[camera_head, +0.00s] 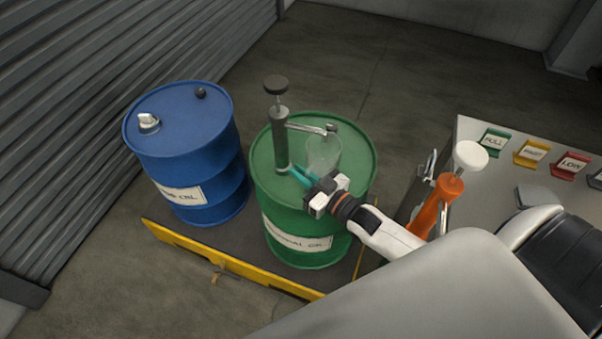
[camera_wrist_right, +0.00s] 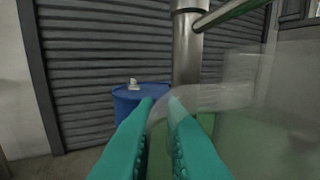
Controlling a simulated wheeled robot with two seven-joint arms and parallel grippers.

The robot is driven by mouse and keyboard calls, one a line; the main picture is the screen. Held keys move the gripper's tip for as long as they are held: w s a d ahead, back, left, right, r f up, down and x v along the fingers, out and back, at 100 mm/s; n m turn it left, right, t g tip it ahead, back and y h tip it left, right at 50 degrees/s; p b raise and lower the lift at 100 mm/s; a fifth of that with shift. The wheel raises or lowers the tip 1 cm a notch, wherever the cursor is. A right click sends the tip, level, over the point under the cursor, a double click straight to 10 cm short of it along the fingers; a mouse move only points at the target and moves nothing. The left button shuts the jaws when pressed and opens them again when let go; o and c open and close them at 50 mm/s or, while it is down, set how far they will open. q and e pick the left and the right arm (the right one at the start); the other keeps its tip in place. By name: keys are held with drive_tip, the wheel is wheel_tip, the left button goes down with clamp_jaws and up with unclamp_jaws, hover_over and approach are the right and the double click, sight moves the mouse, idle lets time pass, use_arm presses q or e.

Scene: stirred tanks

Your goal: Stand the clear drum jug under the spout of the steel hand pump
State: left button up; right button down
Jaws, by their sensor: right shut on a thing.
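The clear drum jug (camera_head: 323,153) is see-through and looks upright over the top of the green drum (camera_head: 358,160). My right gripper (camera_head: 299,177) has its teal fingers shut on the jug, at a clear band like its handle; the jug body fills the right of the wrist view (camera_wrist_right: 265,115). The steel hand pump (camera_head: 280,140) rises from the green drum, just left of the jug. Its spout (camera_head: 305,127) reaches right, its tip appearing just above the jug's rim. I cannot tell whether the jug's base touches the drum. My left gripper is not in view.
A blue drum (camera_head: 180,125) stands left of the green one, on a pallet with a yellow edge (camera_head: 235,265). On the right, a grey bench (camera_head: 480,127) carries several coloured label holders. An orange hand pump (camera_head: 444,200) with a white knob stands by its edge.

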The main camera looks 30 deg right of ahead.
drive_tip(key=shift+f+b, duration=0.4)
drive_tip(key=shift+f, duration=0.15)
drive_tip(key=c, duration=1.4)
unclamp_jaws()
drive_tip(key=shift+c, duration=0.2)
drive_tip(key=v, duration=1.2)
drive_tip(key=shift+b, duration=0.35)
